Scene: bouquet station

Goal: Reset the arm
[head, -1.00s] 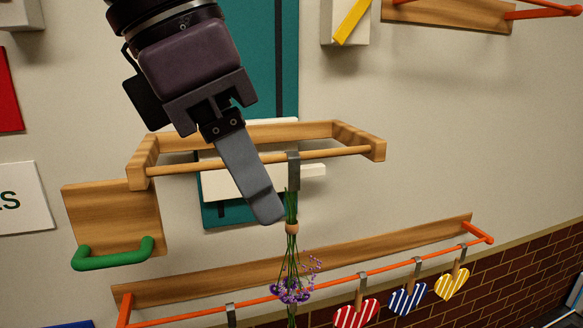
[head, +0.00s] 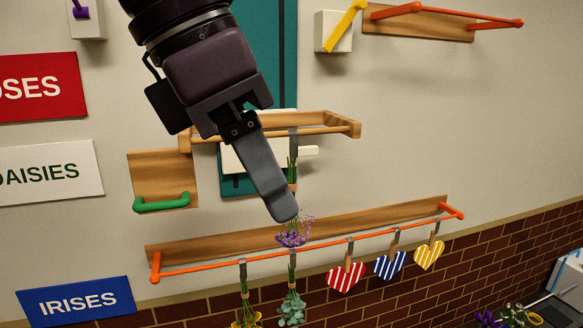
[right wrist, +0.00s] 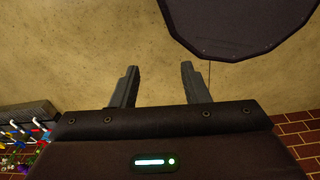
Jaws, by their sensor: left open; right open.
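My left gripper (head: 282,214) comes down from the top left in the head view. It is seen edge-on, so mostly one grey finger shows; nothing is seen held in it. A bouquet with purple flowers (head: 294,236) hangs head-down from a clip (head: 293,142) on the upper wooden rail (head: 335,129). The fingertip overlaps the bouquet in the picture, hiding its middle; I cannot tell whether they touch. My right gripper (right wrist: 158,72) is open and empty in the right wrist view, with bare wall behind its two fingers.
A lower orange rail (head: 320,244) holds yellow flowers (head: 246,316), a green bunch (head: 291,309) and red (head: 345,277), blue (head: 390,265) and yellow (head: 429,255) striped hearts. A green handle (head: 162,204) juts out at left. A dark panel (right wrist: 240,22) is near the right gripper.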

